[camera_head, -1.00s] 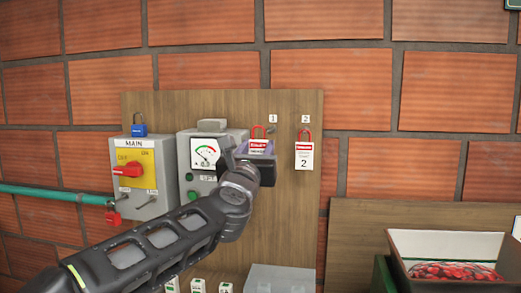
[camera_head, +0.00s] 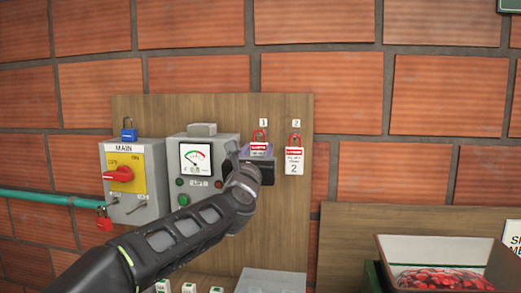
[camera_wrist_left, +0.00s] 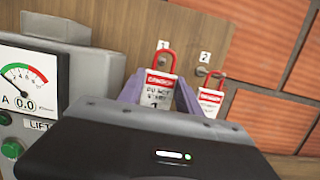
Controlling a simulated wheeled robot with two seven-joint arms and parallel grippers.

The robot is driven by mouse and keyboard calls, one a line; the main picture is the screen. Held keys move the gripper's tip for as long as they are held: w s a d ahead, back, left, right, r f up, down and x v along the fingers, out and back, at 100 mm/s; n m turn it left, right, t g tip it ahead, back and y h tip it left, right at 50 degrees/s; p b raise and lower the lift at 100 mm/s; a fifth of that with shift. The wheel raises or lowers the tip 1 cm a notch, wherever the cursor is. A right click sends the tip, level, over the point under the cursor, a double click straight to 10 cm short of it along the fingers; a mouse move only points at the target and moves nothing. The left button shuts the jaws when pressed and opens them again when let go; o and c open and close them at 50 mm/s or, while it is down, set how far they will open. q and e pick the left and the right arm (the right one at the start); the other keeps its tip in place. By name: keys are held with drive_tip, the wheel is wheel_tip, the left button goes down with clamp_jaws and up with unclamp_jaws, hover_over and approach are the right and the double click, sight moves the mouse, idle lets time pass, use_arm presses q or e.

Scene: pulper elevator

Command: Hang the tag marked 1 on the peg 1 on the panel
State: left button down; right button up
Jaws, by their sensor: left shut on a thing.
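The tag marked 1 (camera_head: 258,149) is white and red with a red shackle, and it is upright just below the label 1 on the wooden panel (camera_head: 150,105). My left gripper (camera_head: 259,160) is shut on this tag; in the left wrist view the tag (camera_wrist_left: 158,90) stands between the purple fingers. Peg 1 cannot be made out in the head view; its label (camera_wrist_left: 164,45) shows behind the shackle in the wrist view. I cannot tell whether the shackle is on the peg. My right gripper is not in view.
The tag marked 2 (camera_head: 294,160) hangs close to the right under label 2. A meter box (camera_head: 207,165) and the MAIN switch box (camera_head: 137,180) stand left of the gripper. A tray of red fruit (camera_head: 445,262) is at lower right.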

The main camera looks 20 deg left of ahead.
use_arm(q)
drive_tip(key=shift+w+a+f, duration=0.1)
drive_tip(key=shift+w+f, duration=0.1)
drive_tip(key=shift+w, duration=0.1)
drive_tip(key=shift+w+a+f+b, duration=0.15)
drive_tip(key=shift+w+f+b, duration=0.15)
drive_tip(key=shift+w+b, duration=0.45)
drive_tip(key=shift+s, duration=0.2)
drive_tip(key=c, duration=0.7)
unclamp_jaws()
drive_tip(key=shift+c, duration=0.2)
drive_tip(key=shift+s+f+b, duration=0.2)
drive_tip(key=shift+s+b, duration=0.2)
drive_tip(key=shift+b, duration=0.05)
drive_tip(key=b+v, duration=0.2)
drive_tip(key=v, duration=0.4)
drive_tip(key=shift+s+d+b, duration=0.35)
drive_tip(key=shift+b, duration=0.05)
